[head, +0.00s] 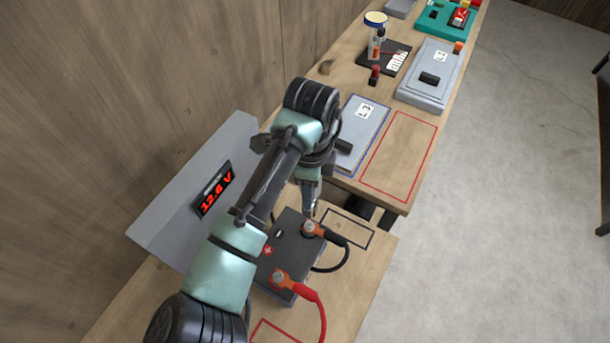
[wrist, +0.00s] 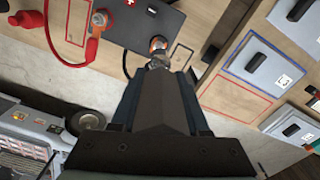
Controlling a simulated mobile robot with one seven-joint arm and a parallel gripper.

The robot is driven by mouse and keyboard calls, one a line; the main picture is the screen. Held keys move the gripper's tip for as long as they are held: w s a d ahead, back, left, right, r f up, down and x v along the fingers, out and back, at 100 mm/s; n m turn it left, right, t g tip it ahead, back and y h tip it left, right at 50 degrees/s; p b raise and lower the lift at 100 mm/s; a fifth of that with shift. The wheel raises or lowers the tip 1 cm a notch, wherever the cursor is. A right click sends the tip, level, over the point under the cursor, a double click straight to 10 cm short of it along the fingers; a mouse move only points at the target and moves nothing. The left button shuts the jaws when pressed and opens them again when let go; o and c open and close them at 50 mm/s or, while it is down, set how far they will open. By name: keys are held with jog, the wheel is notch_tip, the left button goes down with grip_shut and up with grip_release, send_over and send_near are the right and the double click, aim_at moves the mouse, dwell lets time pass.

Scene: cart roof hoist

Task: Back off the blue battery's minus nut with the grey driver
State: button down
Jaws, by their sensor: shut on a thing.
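A dark, near-black battery (head: 285,243) sits on the lower wooden bench; I see no clear blue on it. It also shows at the top of the wrist view (wrist: 185,24). Its minus terminal has an orange clamp (head: 312,229) with a black cable, seen again in the wrist view (wrist: 158,42). The plus terminal's orange clamp (head: 281,277) has a red cable. My gripper (head: 311,190) is above the minus terminal, shut on the grey driver (wrist: 158,60). The driver's tip is at the minus nut; the nut is mostly hidden, and I cannot tell whether it is seated.
A raised bench holds a grey L3 lidded case (head: 362,125), another grey case (head: 429,75) and a jar (head: 375,30). An empty red outline (head: 400,155) is bare.

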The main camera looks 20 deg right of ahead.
aim_at(312, 213)
jog(key=shift+s+r, duration=0.1)
jog(key=shift+s, duration=0.15)
jog(key=shift+w+f+b, duration=0.15)
jog(key=shift+f+b, duration=1.4)
jog(key=shift+f, duration=0.85)
jog(key=m, duration=0.4)
jog(key=shift+m, duration=0.4)
jog(key=m, duration=1.5)
jog(key=shift+d+m, duration=0.1)
jog(key=shift+m, duration=0.3)
jog(key=shift+f+b, duration=0.35)
jog(key=shift+b, duration=0.25)
